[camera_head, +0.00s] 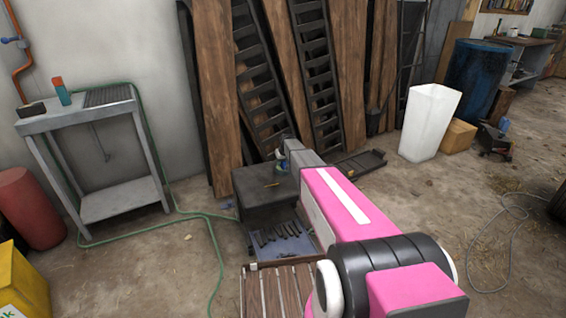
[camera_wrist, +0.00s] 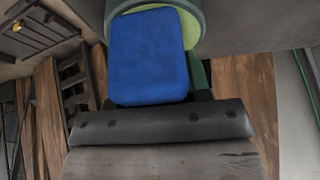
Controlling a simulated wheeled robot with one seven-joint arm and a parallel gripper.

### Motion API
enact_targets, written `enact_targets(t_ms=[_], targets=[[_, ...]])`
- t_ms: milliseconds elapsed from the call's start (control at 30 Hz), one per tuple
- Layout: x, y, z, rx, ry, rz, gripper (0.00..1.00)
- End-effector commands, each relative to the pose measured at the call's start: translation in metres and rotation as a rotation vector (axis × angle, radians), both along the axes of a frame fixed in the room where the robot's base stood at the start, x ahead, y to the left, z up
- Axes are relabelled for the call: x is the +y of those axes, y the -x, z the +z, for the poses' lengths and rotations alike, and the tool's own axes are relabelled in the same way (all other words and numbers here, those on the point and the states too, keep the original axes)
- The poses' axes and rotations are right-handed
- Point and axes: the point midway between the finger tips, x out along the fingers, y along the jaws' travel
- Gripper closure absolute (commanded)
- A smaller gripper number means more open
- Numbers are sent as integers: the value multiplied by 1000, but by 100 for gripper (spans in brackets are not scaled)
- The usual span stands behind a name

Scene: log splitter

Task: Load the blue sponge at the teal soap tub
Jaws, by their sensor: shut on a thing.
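The blue sponge (camera_wrist: 148,55) fills the upper middle of the wrist view. In the head view my gripper (camera_head: 284,152) is over the back of a dark block, where the sponge and tub are too small to separate.
The dark block (camera_head: 262,187) stands beside my arm, with a tray of tools (camera_head: 283,242) in front. Planks and black ladders (camera_head: 262,80) lean on the wall behind. A metal sink stand (camera_head: 105,150) is left, a white bin (camera_head: 429,122) right. A green hose crosses the floor.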

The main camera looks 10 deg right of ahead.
Motion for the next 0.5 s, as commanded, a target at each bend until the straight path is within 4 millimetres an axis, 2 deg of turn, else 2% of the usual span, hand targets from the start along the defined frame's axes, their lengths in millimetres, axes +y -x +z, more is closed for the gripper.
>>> enact_targets(t_ms=[500], targets=[[0, 0, -5, 0, 0, 0, 75]])
